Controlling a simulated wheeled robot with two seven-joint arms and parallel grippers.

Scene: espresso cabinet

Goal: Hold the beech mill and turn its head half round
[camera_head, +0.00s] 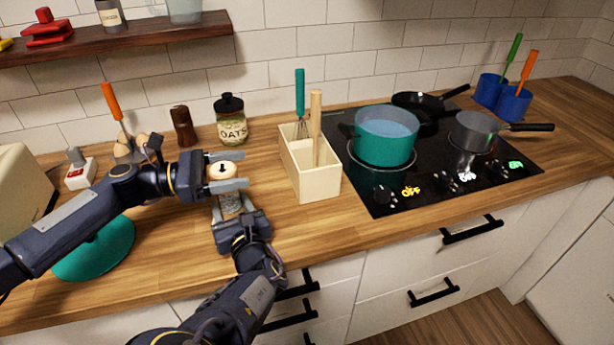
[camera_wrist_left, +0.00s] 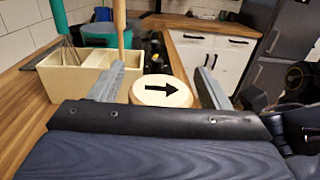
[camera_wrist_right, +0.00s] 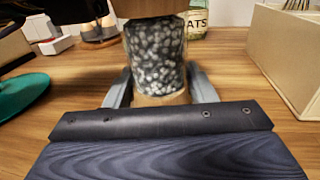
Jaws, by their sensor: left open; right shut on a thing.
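The beech mill stands on the counter, its pale round head (camera_head: 222,168) marked with a black arrow. The arrow points towards me in the head view and right in the left wrist view (camera_wrist_left: 162,95). Its clear body (camera_wrist_right: 156,55) shows dark and pale grains inside. My left gripper (camera_head: 234,169) is open, with one finger on each side of the head; gaps show between fingers and head in the left wrist view. My right gripper (camera_wrist_right: 160,92) is shut on the lower body, below the left gripper.
A cream utensil box (camera_head: 316,188) stands close right of the mill. An oats jar (camera_head: 232,130) and a dark brown mill (camera_head: 183,126) stand behind it. A teal round thing (camera_head: 95,250) lies left, partly under my left arm. The hob (camera_head: 440,170) is further right.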

